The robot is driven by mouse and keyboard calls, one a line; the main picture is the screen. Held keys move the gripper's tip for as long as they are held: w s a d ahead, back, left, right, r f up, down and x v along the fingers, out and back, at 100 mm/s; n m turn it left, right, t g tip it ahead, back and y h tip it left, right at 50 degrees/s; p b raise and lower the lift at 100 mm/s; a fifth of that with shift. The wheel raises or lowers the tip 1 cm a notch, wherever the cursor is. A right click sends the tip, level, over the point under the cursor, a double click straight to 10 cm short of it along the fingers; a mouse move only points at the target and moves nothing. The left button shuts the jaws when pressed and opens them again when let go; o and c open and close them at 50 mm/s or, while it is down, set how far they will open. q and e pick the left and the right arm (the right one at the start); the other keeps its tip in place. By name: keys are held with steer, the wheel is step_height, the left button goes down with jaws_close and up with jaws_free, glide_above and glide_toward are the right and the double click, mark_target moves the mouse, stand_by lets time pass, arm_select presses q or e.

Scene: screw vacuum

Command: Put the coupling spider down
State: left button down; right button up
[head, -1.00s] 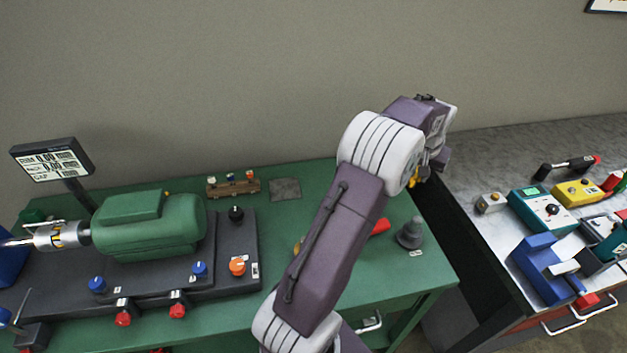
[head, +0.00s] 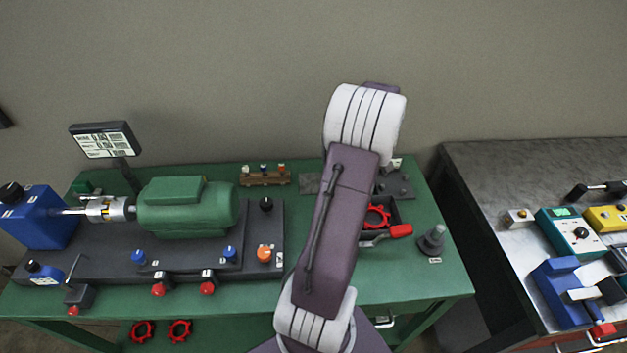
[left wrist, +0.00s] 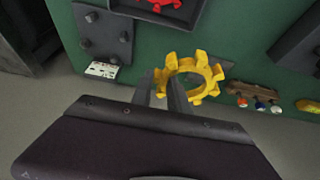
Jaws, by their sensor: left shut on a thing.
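The coupling spider is a yellow toothed ring (left wrist: 208,72) in the left wrist view. My left gripper (left wrist: 158,82) is shut on one edge of it, with a lobe between the two fingers. The spider is over the back part of the green bench (head: 445,280), apparently above its top; the exact height is unclear. In the head view my left arm hides its own gripper and the yellow spider. My right gripper is not in view.
A dark tray (head: 396,238) holding a red spider (head: 376,216) and a red-handled tool (head: 399,231) lies behind my arm. A dark plate with pegs (head: 398,186) stands behind it, a grey cone (head: 432,240) to the right. A green motor (head: 187,207) fills the left.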

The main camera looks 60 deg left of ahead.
arm_select(q)
steer(key=s+a+f, duration=0.1)
steer(key=a+f, duration=0.1)
steer(key=a, duration=0.1)
steer(key=s+a+f+p, duration=0.1)
steer(key=s+a+f, duration=0.1)
steer(key=a, duration=0.2)
steer(key=s+a+f, duration=0.2)
steer(key=a+f, duration=0.1)
steer(key=shift+s+a, duration=0.2)
steer(key=shift+s, duration=0.05)
steer(key=shift+f, duration=2.1)
steer(key=shift+f, duration=0.15)
steer(key=c, duration=1.3)
jaws_free()
steer(key=shift+o, duration=0.2)
steer(key=shift+r, duration=0.4)
steer(key=v, duration=1.1)
steer(key=shift+d+r+p, duration=0.25)
steer(key=shift+r+p, duration=0.1)
steer(key=shift+p, duration=0.05)
